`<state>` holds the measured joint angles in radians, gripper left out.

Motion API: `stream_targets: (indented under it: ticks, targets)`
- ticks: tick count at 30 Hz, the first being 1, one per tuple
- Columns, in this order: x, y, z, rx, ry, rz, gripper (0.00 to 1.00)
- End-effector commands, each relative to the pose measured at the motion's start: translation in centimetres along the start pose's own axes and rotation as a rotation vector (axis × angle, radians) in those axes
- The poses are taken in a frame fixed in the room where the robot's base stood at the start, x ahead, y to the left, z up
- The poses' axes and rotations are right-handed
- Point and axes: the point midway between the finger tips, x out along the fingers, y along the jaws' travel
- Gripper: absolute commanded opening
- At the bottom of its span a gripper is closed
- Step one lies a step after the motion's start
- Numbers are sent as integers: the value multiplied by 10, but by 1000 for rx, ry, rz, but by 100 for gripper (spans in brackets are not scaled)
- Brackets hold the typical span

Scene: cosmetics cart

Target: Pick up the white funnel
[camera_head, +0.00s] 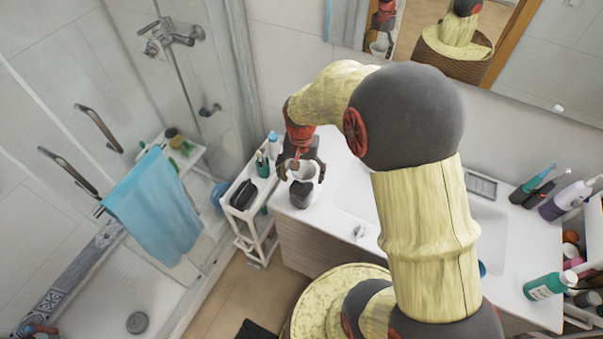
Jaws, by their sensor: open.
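A white, rounded piece that looks like the white funnel (303,172) shows at my gripper, above the left end of the white counter. My gripper (301,176) points down there, with its dark fingers apart on either side of the white piece. I cannot tell whether the fingers touch it. A dark object (300,194) is just below and in front of the white piece at the counter's edge. The funnel's lower part is hidden.
A white cart (245,225) with bottles and a dark item stands left of the counter (330,228). My arm covers much of the sink (487,232). Bottles, including a green one (545,287), crowd the right end. A mirror (420,45) hangs behind. A blue towel (155,207) hangs at the shower.

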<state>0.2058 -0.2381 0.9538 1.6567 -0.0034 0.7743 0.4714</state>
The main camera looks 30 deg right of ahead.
Motion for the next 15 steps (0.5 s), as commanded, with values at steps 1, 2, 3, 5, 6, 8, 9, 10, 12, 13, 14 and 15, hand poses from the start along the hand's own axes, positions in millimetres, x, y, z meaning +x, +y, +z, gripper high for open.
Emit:
stream_targets:
  ticks: [1,2,3,5,6,8,9,10,12,13,14,15]
  targets:
    - [8,0,0,0,-2,1,78]
    - [12,0,0,0,-1,0,78]
    - [16,-1,-1,0,1,-1,78]
    - [20,-1,-1,0,2,-1,78]
    - [21,-1,-1,0,2,-2,78]
    - [21,-1,-1,0,3,-2,78]
    - [21,-1,-1,0,4,-2,78]
    - [21,-1,-1,0,4,-2,78]
    - [21,-1,-1,0,4,-3,77]
    - [21,-1,-1,0,4,-3,75]
    - [21,-1,-1,0,4,-3,73]
    - [20,-1,-1,0,4,-3,71]
